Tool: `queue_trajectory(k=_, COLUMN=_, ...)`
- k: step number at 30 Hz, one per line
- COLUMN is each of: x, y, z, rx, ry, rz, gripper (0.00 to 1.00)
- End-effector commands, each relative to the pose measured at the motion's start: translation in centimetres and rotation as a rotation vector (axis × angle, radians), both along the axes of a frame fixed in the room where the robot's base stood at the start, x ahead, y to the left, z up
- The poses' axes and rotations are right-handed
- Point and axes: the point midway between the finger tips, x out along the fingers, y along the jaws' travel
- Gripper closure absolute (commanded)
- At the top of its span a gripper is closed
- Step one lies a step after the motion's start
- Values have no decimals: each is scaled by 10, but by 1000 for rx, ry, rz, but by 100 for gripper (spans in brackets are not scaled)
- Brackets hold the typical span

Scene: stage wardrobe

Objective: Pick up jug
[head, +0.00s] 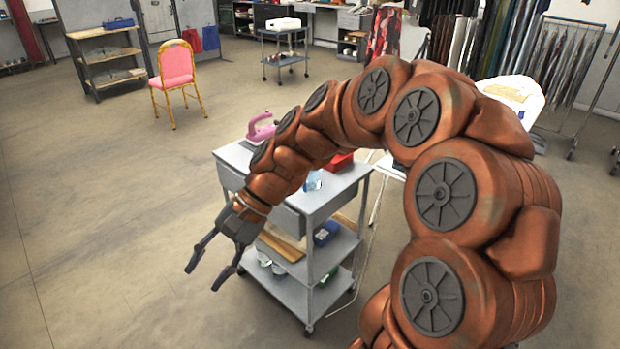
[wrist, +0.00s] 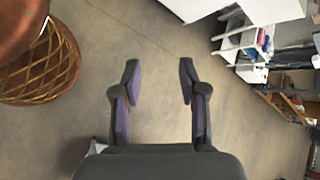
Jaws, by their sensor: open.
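A small clear, bluish vessel (head: 313,181), which looks like the jug, stands on the top of the grey cart (head: 330,203), near its right front part. My arm passes over the cart and hides some of its top. My gripper (head: 202,279) is open and empty, to the left of the cart and lower than its top, pointing down over the floor. It is well apart from the vessel. In the wrist view my gripper (wrist: 159,66) shows both fingers spread with only floor between them. I cannot make out the jug in the wrist view.
A pink iron (head: 262,128) and a red box (head: 340,162) are on the cart top. Lower shelves hold a blue item (head: 326,233) and boards. A pink chair (head: 176,72) stands at the back left. The floor at left is clear. The wrist view shows a wicker object (wrist: 40,75).

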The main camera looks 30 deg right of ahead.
Motion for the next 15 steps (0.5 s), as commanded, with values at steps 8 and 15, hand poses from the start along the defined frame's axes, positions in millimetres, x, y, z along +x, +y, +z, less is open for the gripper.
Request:
queue_trajectory(k=8, x=99, y=-50, z=-4, rx=295, ry=137, rz=-345, gripper=57)
queue_trajectory(k=15, x=172, y=-142, z=-23, rx=546, ry=248, rz=-661, gripper=57)
